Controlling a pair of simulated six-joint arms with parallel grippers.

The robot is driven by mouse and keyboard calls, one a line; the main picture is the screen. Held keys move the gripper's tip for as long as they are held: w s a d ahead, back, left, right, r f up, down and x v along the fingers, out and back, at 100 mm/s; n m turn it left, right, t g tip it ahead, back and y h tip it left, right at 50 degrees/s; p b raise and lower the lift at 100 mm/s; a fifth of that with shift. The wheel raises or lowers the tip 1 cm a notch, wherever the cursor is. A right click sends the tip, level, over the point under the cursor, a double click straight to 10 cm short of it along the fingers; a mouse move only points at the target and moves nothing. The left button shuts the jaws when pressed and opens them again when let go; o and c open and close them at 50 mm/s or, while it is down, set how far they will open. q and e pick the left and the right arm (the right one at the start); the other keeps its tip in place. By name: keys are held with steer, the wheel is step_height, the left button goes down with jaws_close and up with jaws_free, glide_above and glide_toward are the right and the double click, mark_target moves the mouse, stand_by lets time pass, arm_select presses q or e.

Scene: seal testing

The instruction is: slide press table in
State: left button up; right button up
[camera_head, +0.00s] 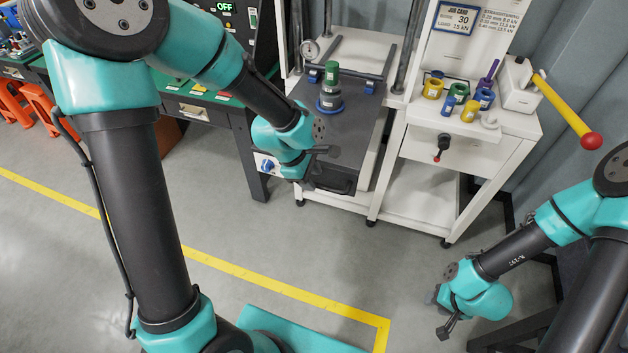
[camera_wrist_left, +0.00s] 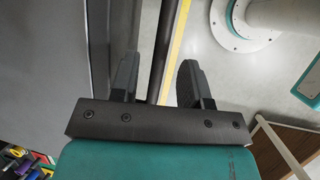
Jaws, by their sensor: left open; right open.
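The press table (camera_head: 352,122) is a dark grey slab, pulled out toward me from the white press frame. A dark handle (camera_head: 345,187) runs along its front. A green plug on a blue-ringed base (camera_head: 330,92) stands upright on the table. My left gripper (camera_head: 328,164) is at the table's front left corner; its fingers are apart. In the left wrist view, a dark bar passes in the gap between the fingers of my left gripper (camera_wrist_left: 160,80), and the table's grey surface (camera_wrist_left: 55,60) fills the left side. I cannot tell whether they touch. My right gripper (camera_head: 438,314) hangs empty, low at right.
A white cabinet (camera_head: 465,150) right of the table carries several coloured rings and a yellow lever with a red knob (camera_head: 565,110). A dark workbench (camera_head: 225,115) stands at left. The floor in front, with a yellow line (camera_head: 290,290), is mostly clear.

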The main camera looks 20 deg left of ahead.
arm_select(q)
steer(key=shift+x, duration=1.05)
jaws_close()
